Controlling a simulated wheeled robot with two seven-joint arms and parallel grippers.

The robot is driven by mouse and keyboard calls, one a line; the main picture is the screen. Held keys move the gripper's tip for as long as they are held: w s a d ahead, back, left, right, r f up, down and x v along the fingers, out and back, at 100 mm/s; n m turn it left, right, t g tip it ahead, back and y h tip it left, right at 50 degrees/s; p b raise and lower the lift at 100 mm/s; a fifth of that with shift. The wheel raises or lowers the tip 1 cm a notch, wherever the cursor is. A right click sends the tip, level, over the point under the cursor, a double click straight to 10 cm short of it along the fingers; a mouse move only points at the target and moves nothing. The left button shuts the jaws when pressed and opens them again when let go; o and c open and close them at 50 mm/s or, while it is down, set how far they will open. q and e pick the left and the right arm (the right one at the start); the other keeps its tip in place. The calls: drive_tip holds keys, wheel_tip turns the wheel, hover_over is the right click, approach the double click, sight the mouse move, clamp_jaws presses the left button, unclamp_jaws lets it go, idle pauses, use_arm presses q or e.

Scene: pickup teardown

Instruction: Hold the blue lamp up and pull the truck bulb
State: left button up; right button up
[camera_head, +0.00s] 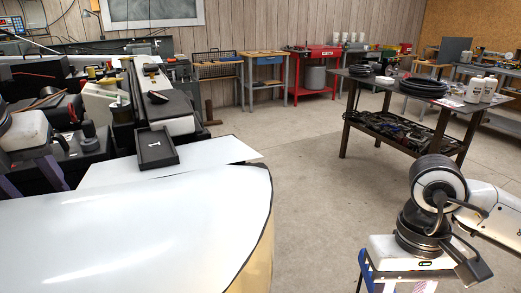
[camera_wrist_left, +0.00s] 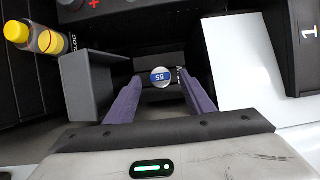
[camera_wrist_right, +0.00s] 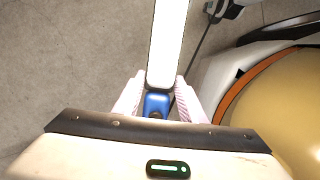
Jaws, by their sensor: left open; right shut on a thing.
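The truck bulb (camera_wrist_left: 160,77), a small round end with a blue and white face marked 55, sits in a dark recess in the left wrist view. My left gripper (camera_wrist_left: 158,92) is open, with its purple fingertips on either side of the bulb; I cannot tell whether they touch it. In the head view my left gripper (camera_head: 30,178) is at the left edge over the engine bay, and the bulb is not visible there. My right gripper (camera_wrist_right: 160,98) is shut on the blue lamp (camera_wrist_right: 156,104), whose long white panel glows. In the head view the blue lamp (camera_head: 364,266) shows partly below my right gripper.
A black tray (camera_head: 158,160) marked 1 rests beside the engine bay. The white truck body panel (camera_head: 150,230) fills the front left. A dark workbench (camera_head: 440,98) stands at right; floor between is clear.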

use_arm(q)
drive_tip(key=shift+x, duration=0.8)
use_arm(e)
drive_tip(key=shift+r, duration=0.15)
use_arm(q)
drive_tip(key=c, duration=1.1)
drive_tip(key=shift+w, duration=0.1)
use_arm(e)
drive_tip(key=shift+w+a, duration=0.1)
